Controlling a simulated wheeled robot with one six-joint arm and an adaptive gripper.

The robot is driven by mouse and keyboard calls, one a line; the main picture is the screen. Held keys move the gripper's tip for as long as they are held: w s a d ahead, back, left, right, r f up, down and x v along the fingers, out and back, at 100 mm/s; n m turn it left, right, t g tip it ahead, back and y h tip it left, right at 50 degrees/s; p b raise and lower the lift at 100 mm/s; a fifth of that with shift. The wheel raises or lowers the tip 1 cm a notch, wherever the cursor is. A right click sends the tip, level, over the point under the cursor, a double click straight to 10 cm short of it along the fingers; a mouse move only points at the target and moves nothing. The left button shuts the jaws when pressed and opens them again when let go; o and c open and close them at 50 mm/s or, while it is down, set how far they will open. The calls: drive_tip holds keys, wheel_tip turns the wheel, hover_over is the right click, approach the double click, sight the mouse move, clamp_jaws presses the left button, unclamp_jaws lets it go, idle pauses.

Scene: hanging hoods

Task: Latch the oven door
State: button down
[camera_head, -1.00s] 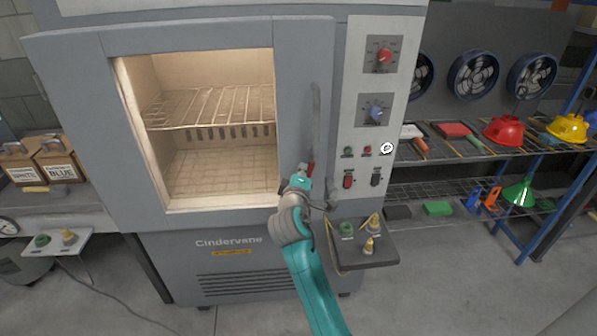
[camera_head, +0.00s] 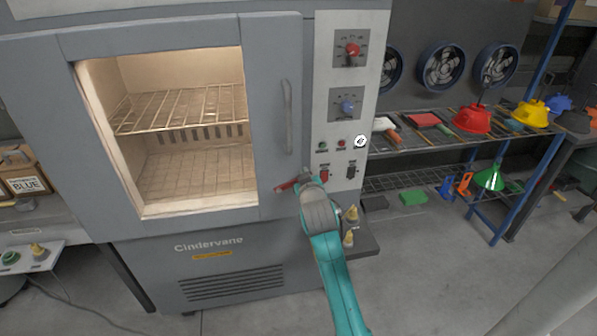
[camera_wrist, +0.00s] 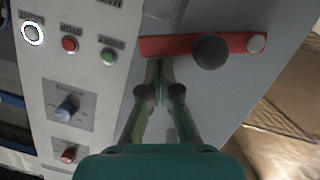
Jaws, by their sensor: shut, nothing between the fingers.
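The oven door (camera_head: 270,60) is grey with a lit window and looks swung against the oven body; I cannot tell whether any gap is left. Its red latch lever (camera_head: 286,187) lies nearly sideways near the door's lower right corner. In the wrist view the lever (camera_wrist: 170,45) shows a black knob and a pale round end piece. My gripper (camera_head: 307,178) is beside the lever's right end. In the wrist view my gripper's fingertips (camera_wrist: 160,68) are together and empty, just below the red bar; contact is unclear.
A vertical door handle (camera_head: 287,115) stands above the lever. The control panel (camera_head: 325,95) with knobs and switches is to the right. A small side shelf (camera_head: 366,243) with yellow-topped fittings is below my gripper.

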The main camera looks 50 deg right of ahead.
drive_tip(key=shift+s+d+f+m+y, duration=0.2)
drive_tip(key=shift+d+f+m, duration=0.1)
drive_tip(key=shift+f+m, duration=0.3)
drive_tip(key=shift+s+d+f+m+y, duration=0.2)
drive_tip(key=shift+d+f+m, duration=0.1)
drive_tip(key=shift+f+m, duration=0.3)
